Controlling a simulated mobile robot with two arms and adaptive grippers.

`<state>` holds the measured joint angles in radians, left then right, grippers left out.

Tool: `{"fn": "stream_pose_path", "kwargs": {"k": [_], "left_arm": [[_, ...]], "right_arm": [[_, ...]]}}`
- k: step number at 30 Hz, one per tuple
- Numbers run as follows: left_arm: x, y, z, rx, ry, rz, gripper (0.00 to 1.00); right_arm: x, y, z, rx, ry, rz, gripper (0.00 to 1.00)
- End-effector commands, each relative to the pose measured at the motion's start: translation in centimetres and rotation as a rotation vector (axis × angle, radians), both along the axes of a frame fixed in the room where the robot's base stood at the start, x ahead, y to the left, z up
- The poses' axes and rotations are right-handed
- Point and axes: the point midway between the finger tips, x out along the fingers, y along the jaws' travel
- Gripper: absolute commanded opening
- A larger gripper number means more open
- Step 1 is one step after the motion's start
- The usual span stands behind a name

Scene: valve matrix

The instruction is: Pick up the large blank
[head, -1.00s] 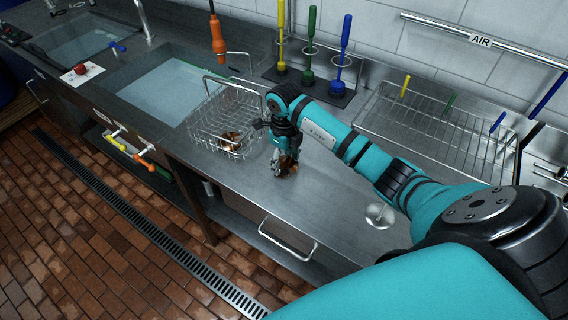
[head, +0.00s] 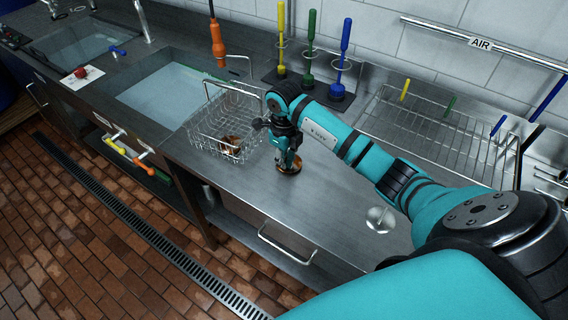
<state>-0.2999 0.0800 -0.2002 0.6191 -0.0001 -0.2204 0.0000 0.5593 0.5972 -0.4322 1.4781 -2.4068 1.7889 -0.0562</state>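A round copper-brown piece (head: 287,168), which may be the large blank, is on the steel counter just right of the wire basket. My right gripper (head: 289,158) points down at it, with its fingers at or just over its top. The fingers are small and dark here, so I cannot tell whether they grip it. Another copper-brown piece (head: 230,145) lies inside the wire basket (head: 206,138). My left gripper is out of view.
A clear, shiny round object (head: 380,218) stands on the counter to the right. Yellow, green and blue-handled brushes (head: 345,35) stand at the back, beside a wire drying rack (head: 440,140). An orange-handled hanging sprayer (head: 217,40) is above the sink (head: 170,90). The counter's front is clear.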

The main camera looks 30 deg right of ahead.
Motion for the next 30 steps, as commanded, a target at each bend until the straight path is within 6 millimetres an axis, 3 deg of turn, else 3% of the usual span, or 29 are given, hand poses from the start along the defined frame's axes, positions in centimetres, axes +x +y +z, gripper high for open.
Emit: {"fn": "stream_pose_path", "kwargs": {"k": [5, 21, 30], "left_arm": [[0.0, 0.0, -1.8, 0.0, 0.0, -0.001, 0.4], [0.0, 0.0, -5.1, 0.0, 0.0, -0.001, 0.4], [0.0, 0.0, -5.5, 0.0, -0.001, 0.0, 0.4]], "right_arm": [[0.2, -0.1, 2.4, -0.002, -0.008, 0.002, 0.0], [-11.2, 6.0, 3.4, -0.001, -0.001, 0.005, 0.0], [-14.0, 7.4, 4.0, 0.0, 0.0, 0.001, 0.0]]}}
